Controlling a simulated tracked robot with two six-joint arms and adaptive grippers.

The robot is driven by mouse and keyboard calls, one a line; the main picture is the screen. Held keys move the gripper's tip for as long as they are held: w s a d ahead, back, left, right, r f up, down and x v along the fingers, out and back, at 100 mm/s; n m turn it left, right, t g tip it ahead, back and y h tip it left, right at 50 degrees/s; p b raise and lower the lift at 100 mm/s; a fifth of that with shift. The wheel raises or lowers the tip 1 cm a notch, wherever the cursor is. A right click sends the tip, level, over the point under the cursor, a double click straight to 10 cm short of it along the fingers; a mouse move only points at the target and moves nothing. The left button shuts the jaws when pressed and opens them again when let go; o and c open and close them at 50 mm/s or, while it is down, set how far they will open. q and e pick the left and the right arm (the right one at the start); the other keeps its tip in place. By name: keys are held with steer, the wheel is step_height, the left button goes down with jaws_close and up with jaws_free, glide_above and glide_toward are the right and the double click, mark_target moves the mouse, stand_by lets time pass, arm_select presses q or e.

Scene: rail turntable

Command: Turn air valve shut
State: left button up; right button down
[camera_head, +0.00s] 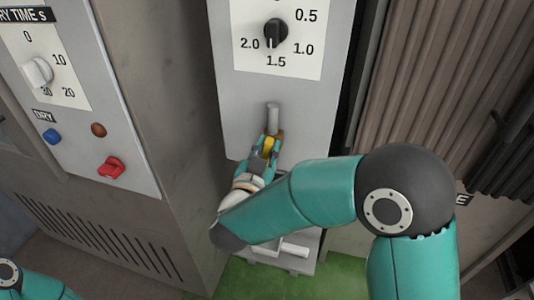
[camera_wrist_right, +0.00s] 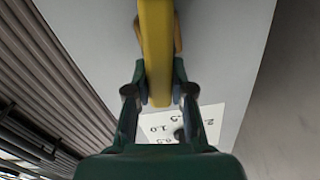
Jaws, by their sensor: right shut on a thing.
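The air valve has a yellow lever handle (camera_head: 268,147) just below a grey vertical pipe stub (camera_head: 272,118) on the light grey panel (camera_head: 236,100). My right gripper (camera_head: 267,152) is at the handle, with its fingers shut on either side of it. In the right wrist view the yellow handle (camera_wrist_right: 156,50) runs lengthwise between the two dark fingers (camera_wrist_right: 158,98). The valve body is mostly hidden by the gripper. My left gripper is not in view; only a piece of my left arm shows at the bottom left corner.
Above the valve is a black dial knob (camera_head: 275,32) on a white scale. A cabinet at left carries a white knob (camera_head: 37,72), a blue button (camera_head: 51,136) and a red switch (camera_head: 111,168). Ribbed brown panels (camera_head: 425,70) stand at right. The floor below is green (camera_head: 250,282).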

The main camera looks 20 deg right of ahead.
steer(key=shift+s+d+f+m+b, duration=0.25)
steer(key=shift+f+m+b, duration=0.2)
steer(key=shift+m+b, duration=2.5)
steer(key=shift+s+d+f+m+b, duration=0.1)
steer(key=shift+d+f+m+b, duration=0.35)
steer(key=shift+m+b, duration=2.45)
steer(key=shift+s+d+f+m+b, duration=0.2)
steer(key=shift+f+m+b, duration=0.3)
steer(key=shift+m+b, duration=2.4)
steer(key=shift+n+b, duration=0.75)
steer(key=shift+b, duration=0.15)
steer(key=c, duration=1)
jaws_free()
steer(key=shift+r, duration=0.1)
steer(key=v, duration=1.2)
